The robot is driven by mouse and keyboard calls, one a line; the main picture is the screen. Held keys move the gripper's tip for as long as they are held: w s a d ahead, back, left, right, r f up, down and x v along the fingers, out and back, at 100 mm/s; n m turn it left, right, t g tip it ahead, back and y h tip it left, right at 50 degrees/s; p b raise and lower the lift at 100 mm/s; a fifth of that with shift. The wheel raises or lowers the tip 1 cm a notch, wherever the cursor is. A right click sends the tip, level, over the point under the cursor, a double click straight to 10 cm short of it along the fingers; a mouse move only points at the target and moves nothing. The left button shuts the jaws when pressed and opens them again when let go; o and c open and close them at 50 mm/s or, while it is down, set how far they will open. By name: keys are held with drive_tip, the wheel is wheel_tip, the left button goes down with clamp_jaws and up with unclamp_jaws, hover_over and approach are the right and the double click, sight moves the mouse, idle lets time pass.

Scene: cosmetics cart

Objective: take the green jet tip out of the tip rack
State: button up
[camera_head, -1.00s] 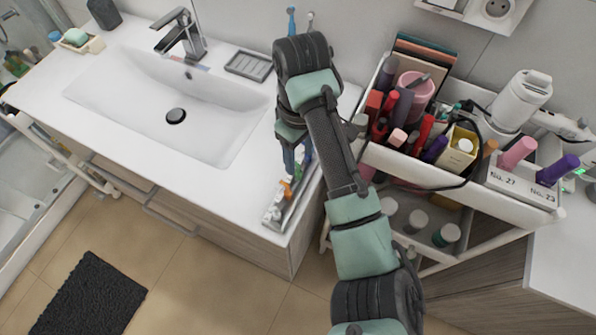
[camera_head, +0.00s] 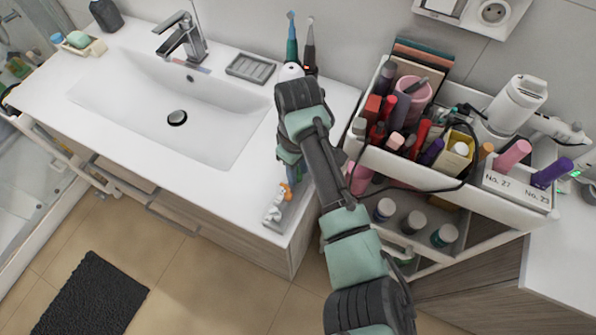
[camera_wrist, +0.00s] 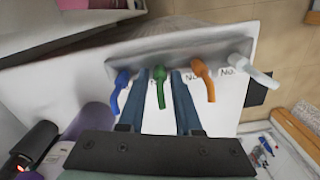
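The tip rack (camera_wrist: 181,55) is a grey bar across the wrist view, with a row of jet tips. The green jet tip (camera_wrist: 160,90) stands between the blue jet tip (camera_wrist: 122,92) on its left and the orange jet tip (camera_wrist: 204,80) on its right. A clear whitish tip (camera_wrist: 248,69) is at the right end. My gripper (camera_wrist: 161,78) is open, with one finger on each side of the green tip and gaps visible. In the head view, the rack (camera_head: 277,214) lies at the counter's front right corner, partly hidden by my arm.
A cart tray (camera_head: 420,172) full of cosmetics stands close to the right of my arm. The sink (camera_head: 170,105) is to the left. Two electric toothbrushes stand behind my wrist, the blue one (camera_head: 291,45) beside the dark one (camera_head: 310,50).

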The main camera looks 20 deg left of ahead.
clamp_jaws()
